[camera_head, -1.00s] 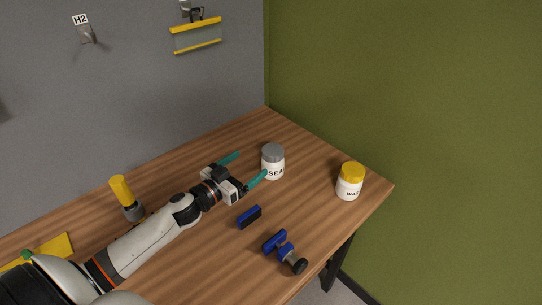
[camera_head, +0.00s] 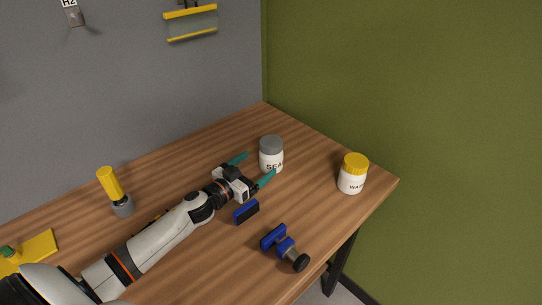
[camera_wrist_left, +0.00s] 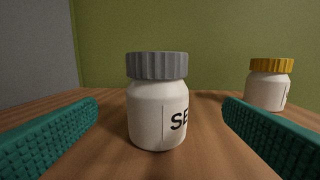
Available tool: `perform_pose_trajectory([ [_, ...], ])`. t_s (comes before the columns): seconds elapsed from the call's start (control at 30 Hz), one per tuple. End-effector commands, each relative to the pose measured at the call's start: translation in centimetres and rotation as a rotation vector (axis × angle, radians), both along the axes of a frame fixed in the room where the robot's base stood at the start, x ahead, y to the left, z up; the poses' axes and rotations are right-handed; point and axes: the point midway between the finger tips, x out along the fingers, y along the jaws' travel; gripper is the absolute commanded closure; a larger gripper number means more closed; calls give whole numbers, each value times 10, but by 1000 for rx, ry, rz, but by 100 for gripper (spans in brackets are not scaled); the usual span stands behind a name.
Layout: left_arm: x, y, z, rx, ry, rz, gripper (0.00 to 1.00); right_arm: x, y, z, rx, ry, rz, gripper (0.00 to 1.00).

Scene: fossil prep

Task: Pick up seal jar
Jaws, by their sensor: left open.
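The seal jar (camera_head: 270,158) is white with a grey lid and a partly visible "SEA" label. It stands upright near the back of the wooden table. In the left wrist view the seal jar (camera_wrist_left: 157,105) stands in the middle, a little ahead of and between the two teal fingers. My left gripper (camera_head: 252,171) is open and low over the table, with its fingers pointing at the jar and nothing held. The left gripper (camera_wrist_left: 160,130) also shows wide open in the wrist view. My right gripper is not in view.
A white jar with a yellow lid (camera_head: 352,175) stands to the right, near the table's edge. A yellow-handled tool (camera_head: 113,190) stands at left. A green wall is behind.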

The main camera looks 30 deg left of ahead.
Motion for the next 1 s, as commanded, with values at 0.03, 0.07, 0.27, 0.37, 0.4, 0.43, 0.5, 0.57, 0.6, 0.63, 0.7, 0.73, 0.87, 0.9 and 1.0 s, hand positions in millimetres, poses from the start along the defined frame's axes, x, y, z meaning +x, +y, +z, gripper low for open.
perform_pose_trajectory([
  [0.03, 9, -2, 2, -2, -1, 1, 9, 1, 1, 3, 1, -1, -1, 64],
  [0.07, 12, -3, 2, -3, -2, 1, 9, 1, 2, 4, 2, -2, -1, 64],
  [0.27, 26, -6, 1, -2, 0, 0, 9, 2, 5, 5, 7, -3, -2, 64],
  [0.37, 34, -7, 2, -1, -1, 0, 9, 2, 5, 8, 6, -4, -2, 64],
  [0.4, 40, -8, 3, -1, -2, -1, 9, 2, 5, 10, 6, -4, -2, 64],
  [0.43, 45, -8, 3, -1, -2, 0, 9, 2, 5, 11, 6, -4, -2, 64],
  [0.5, 56, -10, 4, -1, -2, 1, 9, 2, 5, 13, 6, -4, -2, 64],
  [0.57, 64, -12, 2, -3, -1, 0, 9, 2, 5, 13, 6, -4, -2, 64],
  [0.6, 68, -13, 2, -2, -1, -1, 9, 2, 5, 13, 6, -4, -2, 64],
  [0.63, 71, -14, 2, -2, -1, -1, 9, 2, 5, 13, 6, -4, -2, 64],
  [0.7, 75, -15, 1, -1, -1, 0, 9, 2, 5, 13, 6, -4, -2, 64],
  [0.73, 76, -15, 1, -1, 0, -1, 9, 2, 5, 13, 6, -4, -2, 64],
  [0.87, 76, -15, 0, 0, 1, -1, 9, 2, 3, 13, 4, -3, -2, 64],
  [0.9, 76, -15, 0, 0, 0, -1, 9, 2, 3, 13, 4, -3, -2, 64],
  [1.0, 76, -15, 0, -1, 0, -1, 19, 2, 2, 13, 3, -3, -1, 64],
])
